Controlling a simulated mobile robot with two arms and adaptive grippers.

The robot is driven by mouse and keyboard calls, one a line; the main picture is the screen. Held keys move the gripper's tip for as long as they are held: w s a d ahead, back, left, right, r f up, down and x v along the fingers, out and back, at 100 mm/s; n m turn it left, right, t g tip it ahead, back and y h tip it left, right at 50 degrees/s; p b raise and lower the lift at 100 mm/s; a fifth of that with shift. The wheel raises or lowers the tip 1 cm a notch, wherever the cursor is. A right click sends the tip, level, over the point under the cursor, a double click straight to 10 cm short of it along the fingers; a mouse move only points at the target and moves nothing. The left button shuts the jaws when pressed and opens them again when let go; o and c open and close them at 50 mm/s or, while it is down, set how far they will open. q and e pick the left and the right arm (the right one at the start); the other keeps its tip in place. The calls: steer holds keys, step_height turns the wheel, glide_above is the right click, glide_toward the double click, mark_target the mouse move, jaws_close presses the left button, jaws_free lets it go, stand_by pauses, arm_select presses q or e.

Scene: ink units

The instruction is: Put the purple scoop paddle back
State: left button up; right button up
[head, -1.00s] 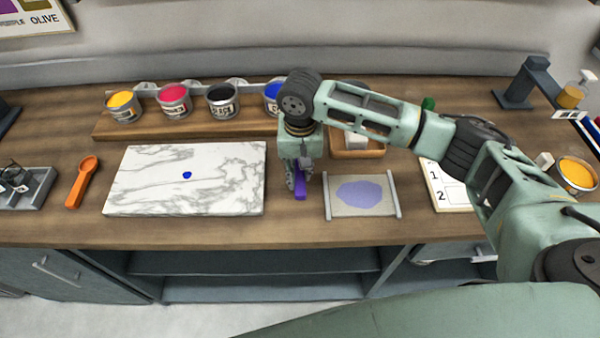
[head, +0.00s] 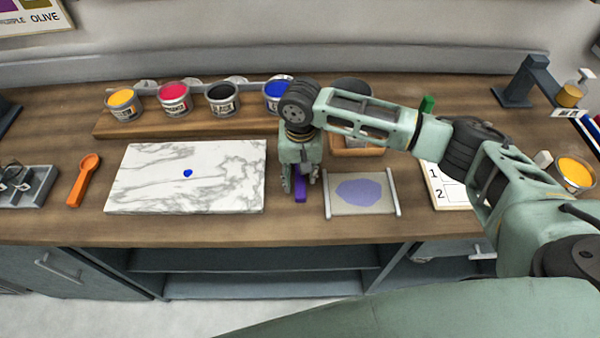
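The purple scoop paddle (head: 300,190) is on or just above the wooden counter, in the gap between the marble slab and the sheet with the lavender patch. Only its purple near end shows; the rest is hidden behind my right gripper. My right gripper (head: 300,183) points down over the paddle. Its fingers look apart, one on each side of the paddle, with no clear contact visible. My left gripper is not in view.
The marble slab (head: 140,190) with a small blue dab (head: 187,173) is close on the left. The sheet with the lavender patch (head: 335,208) is close on the right. Ink cans, including a blue one (head: 277,100), stand behind. An orange scoop (head: 83,180) lies far left.

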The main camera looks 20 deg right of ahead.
mark_target(300, 177)
step_height(300, 177, up, 12)
steer(key=b, duration=0.2)
stand_by(0.4)
